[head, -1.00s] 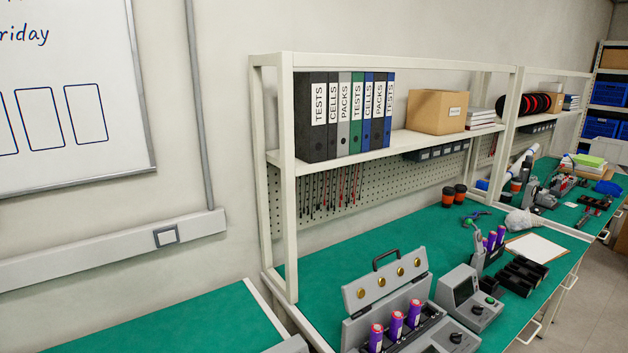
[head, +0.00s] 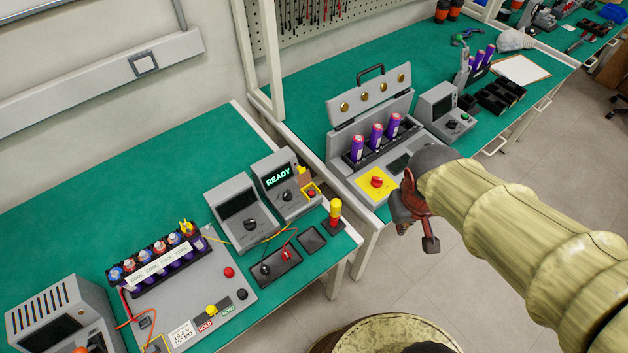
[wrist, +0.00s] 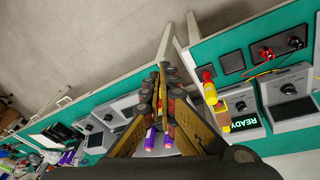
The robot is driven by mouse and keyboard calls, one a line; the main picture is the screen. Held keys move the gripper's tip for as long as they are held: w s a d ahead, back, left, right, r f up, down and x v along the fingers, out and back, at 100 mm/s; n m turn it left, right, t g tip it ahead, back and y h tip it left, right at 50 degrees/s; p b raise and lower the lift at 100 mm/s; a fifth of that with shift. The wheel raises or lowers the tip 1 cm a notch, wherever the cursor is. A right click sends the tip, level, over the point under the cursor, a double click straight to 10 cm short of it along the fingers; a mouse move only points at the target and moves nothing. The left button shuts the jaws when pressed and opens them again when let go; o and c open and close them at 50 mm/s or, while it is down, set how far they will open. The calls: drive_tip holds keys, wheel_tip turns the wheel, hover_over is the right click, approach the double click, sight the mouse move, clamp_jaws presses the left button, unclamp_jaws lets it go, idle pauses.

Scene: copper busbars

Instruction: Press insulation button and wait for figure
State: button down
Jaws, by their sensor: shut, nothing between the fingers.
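A grey meter (head: 285,187) with a lit screen reading "READY" stands on the near bench. In the wrist view the meter (wrist: 240,112) is at the right, seen turned round. My gripper (head: 416,236) is shut and empty, out over the gap right of this bench, apart from the meter. Its fingers (wrist: 162,72) also show in the wrist view. I cannot tell which control is labelled insulation.
A second grey meter (head: 243,215) with a dark screen stands left of the READY one. A red-and-yellow post (head: 335,212) stands close to its right. A cell pack (head: 155,262) lies on a grey fixture. The other bench holds an open tester (head: 370,110) with purple cells.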

drive_tip(key=w+a+f+n+t+p, duration=0.2)
drive_tip(key=w+f+n+t, duration=0.15)
drive_tip(key=w+f, duration=0.75)
drive_tip(key=w+a+r+n+y, duration=0.1)
drive_tip(key=w+a+y, duration=0.2)
drive_tip(key=a, duration=0.3)
drive_tip(key=w+a+r+n+t+y, duration=0.1)
drive_tip(key=w+a+r+y, duration=0.1)
drive_tip(key=a, duration=0.4)
drive_tip(key=shift+w+a+r+y, duration=0.2)
drive_tip(key=shift+w+r+y, duration=0.05)
drive_tip(key=shift+w+y, duration=0.5)
drive_tip(key=shift+t, duration=0.25)
drive_tip(key=b, duration=0.5)
hover_over(314, 194)
wheel_tip(314, 194, down, 7)
drive_tip(key=shift+s+f, duration=0.1)
drive_tip(key=shift+f, duration=0.05)
wheel_tip(314, 194, down, 2)
drive_tip(key=shift+f+b, duration=0.1)
drive_tip(key=shift+b, duration=0.65)
drive_tip(key=shift+f+b, duration=0.55)
drive_tip(key=shift+f, duration=0.2)
